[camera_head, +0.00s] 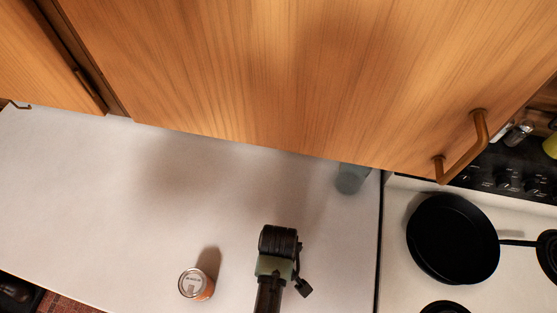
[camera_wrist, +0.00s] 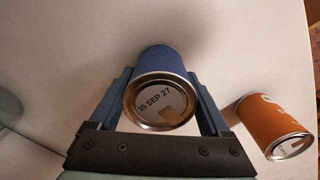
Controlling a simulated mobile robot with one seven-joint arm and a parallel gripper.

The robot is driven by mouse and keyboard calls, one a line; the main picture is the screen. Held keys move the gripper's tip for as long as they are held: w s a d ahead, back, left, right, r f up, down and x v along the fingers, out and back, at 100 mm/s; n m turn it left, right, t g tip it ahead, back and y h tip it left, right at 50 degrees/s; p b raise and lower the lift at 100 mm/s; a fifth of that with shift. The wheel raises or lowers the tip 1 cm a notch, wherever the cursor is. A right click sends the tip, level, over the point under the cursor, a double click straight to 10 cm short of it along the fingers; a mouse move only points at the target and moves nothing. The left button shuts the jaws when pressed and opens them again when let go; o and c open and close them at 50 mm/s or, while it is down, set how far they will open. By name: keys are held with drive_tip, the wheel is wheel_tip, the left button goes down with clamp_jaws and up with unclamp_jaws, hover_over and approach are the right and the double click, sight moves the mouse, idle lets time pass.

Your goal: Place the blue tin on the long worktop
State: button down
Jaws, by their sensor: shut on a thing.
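The blue tin (camera_wrist: 160,60) is between the two fingers of my gripper (camera_wrist: 160,82), which is shut on it. Its silver end, printed "15 SEP 27", faces the wrist camera. The tin is over the pale long worktop (camera_head: 100,200); I cannot tell whether its far end touches the surface. In the head view my arm comes up from the bottom edge over the worktop, and its wrist hides the fingers and the blue tin.
An orange tin (camera_head: 196,285) stands on the worktop left of my arm; it shows at right in the wrist view (camera_wrist: 272,125). A bluish translucent vessel (camera_head: 350,178) stands near the back. A black pan (camera_head: 452,238) sits on the stove at right. Wooden cabinets (camera_head: 270,80) overhang the worktop.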

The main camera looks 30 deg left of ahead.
drive_tip(key=shift+f, duration=0.15)
unclamp_jaws()
wheel_tip(320, 180, up, 12)
drive_tip(key=shift+r+b, duration=0.1)
drive_tip(key=shift+b, duration=0.45)
idle(0.6)
